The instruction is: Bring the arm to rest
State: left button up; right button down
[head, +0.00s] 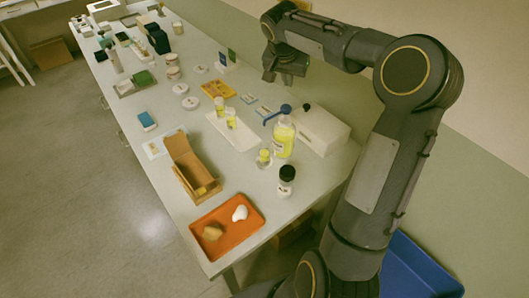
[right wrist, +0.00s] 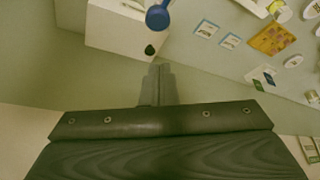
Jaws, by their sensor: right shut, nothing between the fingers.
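My right gripper (head: 284,75) hangs in the air above the far long edge of the table, near the wall, at the end of the bent right arm. In the right wrist view its fingers (right wrist: 158,84) are together with nothing between them. The white box (head: 318,130) and the blue-topped pump bottle (head: 283,136) with yellow liquid stand on the table below it, apart from the gripper. The pump's blue head also shows in the right wrist view (right wrist: 158,17). My left gripper is in neither view.
An orange tray (head: 252,222) with two small items lies at the near table end, by an open cardboard box (head: 185,160). A white tray (head: 246,140) holds small yellow bottles. A dark-capped bottle (head: 286,182) stands near the right edge. A blue bin (head: 415,270) is on the floor.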

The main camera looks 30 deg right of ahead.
dwell(0.3)
jog(key=s+a+f+n+t+y, duration=0.1)
jog(key=s+a+f+n+y, duration=0.1)
jog(key=s+a, duration=0.5)
jog(key=s+a+f+n+t+y+b, duration=0.1)
jog(key=s+a+f+n+y, duration=0.1)
jog(key=s+a, duration=0.6)
jog(key=s+a+f+n+t+y+b, duration=0.1)
jog(key=s+a+n, duration=0.4)
jog(key=s, duration=0.8)
jog(key=a+f+y, duration=0.1)
jog(key=a+y, duration=0.1)
jog(key=a, duration=0.1)
jog(key=shift+s+y, duration=0.15)
jog(key=shift+y, duration=0.15)
